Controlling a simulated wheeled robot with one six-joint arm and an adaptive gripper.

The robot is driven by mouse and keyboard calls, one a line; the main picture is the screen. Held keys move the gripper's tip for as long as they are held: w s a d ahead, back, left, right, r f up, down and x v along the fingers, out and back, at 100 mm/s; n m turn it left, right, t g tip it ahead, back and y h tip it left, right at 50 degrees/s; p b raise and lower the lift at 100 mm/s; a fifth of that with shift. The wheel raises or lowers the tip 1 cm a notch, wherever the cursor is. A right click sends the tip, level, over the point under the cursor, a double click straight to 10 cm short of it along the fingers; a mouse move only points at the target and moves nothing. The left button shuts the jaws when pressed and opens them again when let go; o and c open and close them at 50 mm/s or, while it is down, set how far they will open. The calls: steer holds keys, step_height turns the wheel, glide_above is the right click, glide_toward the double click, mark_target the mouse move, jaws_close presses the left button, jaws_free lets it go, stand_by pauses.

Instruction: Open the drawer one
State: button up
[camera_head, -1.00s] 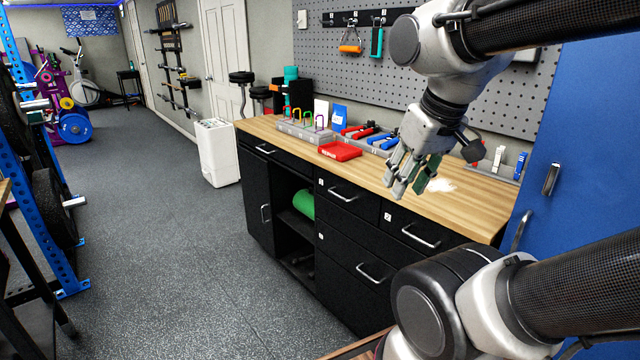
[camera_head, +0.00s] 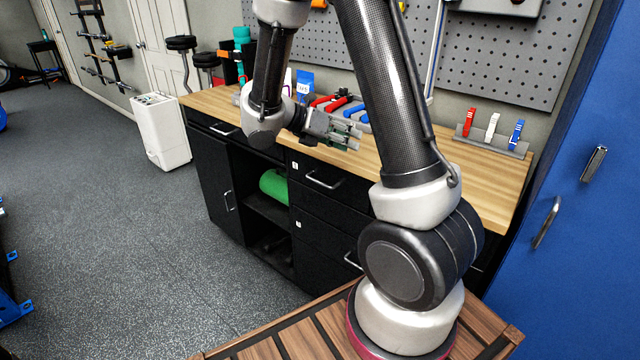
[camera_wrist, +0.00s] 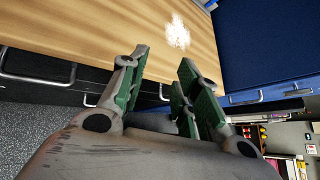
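The black cabinet under the wooden worktop has several drawers with silver bar handles and small white labels; the numbers are too small to read. One upper drawer (camera_head: 318,183) has its handle (camera_head: 325,181) in clear view and looks shut. A lower drawer (camera_head: 322,240) looks shut too. My arm hides much of the cabinet's right part. My gripper (camera_head: 350,138) is above the worktop, over the upper drawer's handle and slightly to its right. In the wrist view its green-padded fingers (camera_wrist: 165,75) are apart and empty. A drawer handle (camera_wrist: 38,72) shows there at left.
The worktop (camera_head: 480,190) carries red and blue tools and a rack of clips (camera_head: 491,138). A blue locker (camera_head: 580,230) stands close at right. A green roll (camera_head: 274,186) lies in the open shelf. Grey floor (camera_head: 110,240) is clear at left.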

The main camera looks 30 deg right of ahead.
steer(key=w+a+f+n+t+h, duration=0.3)
steer(key=w+f+n, duration=0.3)
steer(key=f+n, duration=0.2)
steer(key=n+t, duration=0.4)
steer(key=n, duration=0.6)
glide_toward(319, 183)
steer(key=d, duration=0.3)
steer(key=x, duration=0.5)
steer(key=w+x, duration=0.1)
steer(key=x, duration=0.1)
steer(key=shift+w+d+f, duration=0.1)
steer(key=shift+d+f, duration=0.05)
steer(key=shift+f, duration=0.2)
steer(key=shift+c, duration=0.2)
jaws_close()
